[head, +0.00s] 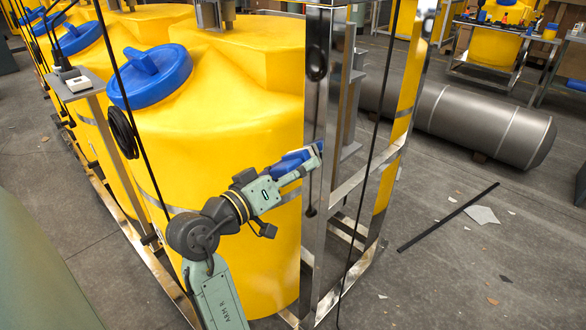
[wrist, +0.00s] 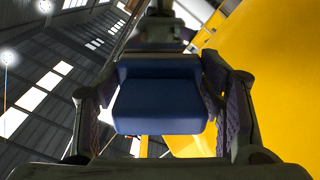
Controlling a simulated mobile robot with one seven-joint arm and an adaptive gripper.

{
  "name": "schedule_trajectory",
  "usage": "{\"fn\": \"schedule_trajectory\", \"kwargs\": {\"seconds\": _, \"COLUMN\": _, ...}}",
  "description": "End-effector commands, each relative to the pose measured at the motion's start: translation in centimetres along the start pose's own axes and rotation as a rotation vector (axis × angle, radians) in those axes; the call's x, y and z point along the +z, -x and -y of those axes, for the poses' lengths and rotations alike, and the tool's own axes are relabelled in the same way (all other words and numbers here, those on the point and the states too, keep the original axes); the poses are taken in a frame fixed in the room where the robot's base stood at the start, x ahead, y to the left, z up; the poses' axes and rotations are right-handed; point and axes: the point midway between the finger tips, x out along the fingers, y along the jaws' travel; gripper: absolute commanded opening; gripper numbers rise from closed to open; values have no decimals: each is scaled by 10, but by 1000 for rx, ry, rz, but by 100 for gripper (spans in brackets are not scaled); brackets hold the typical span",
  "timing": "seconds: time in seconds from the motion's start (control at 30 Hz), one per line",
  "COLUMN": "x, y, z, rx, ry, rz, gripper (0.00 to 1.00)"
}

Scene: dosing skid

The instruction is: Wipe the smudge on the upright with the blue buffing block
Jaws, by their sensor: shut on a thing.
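The blue buffing block (head: 289,162) is in my gripper (head: 304,163), beside the shiny metal upright (head: 318,110) in the head view. In the wrist view the block (wrist: 160,104) fills the space between the two fingers of my gripper (wrist: 162,108), with a finger against each side. The gripper's end is at the upright's left edge, in front of the yellow tank. I cannot tell whether the block touches the upright. I cannot make out the smudge; the gripper may hide it.
A yellow tank (head: 225,130) with a blue lid (head: 150,75) stands close behind my arm. A black cable (head: 370,170) hangs just right of the upright, and a dark coil (head: 317,63) shows on it higher up. Open floor with a black strip (head: 448,217) lies right.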

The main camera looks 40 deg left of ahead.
Motion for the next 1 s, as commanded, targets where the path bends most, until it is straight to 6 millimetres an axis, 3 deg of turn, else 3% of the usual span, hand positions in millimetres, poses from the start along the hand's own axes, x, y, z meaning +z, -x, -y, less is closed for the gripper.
{"fn": "schedule_trajectory", "kwargs": {"seconds": 0.63, "x": 22, "y": 2, "z": -33, "rx": 1, "ry": 0, "rz": -1, "gripper": 36}}
{"fn": "schedule_trajectory", "kwargs": {"seconds": 1.0, "x": 9, "y": -1, "z": -43, "rx": 1, "ry": 0, "rz": 0, "gripper": 36}}
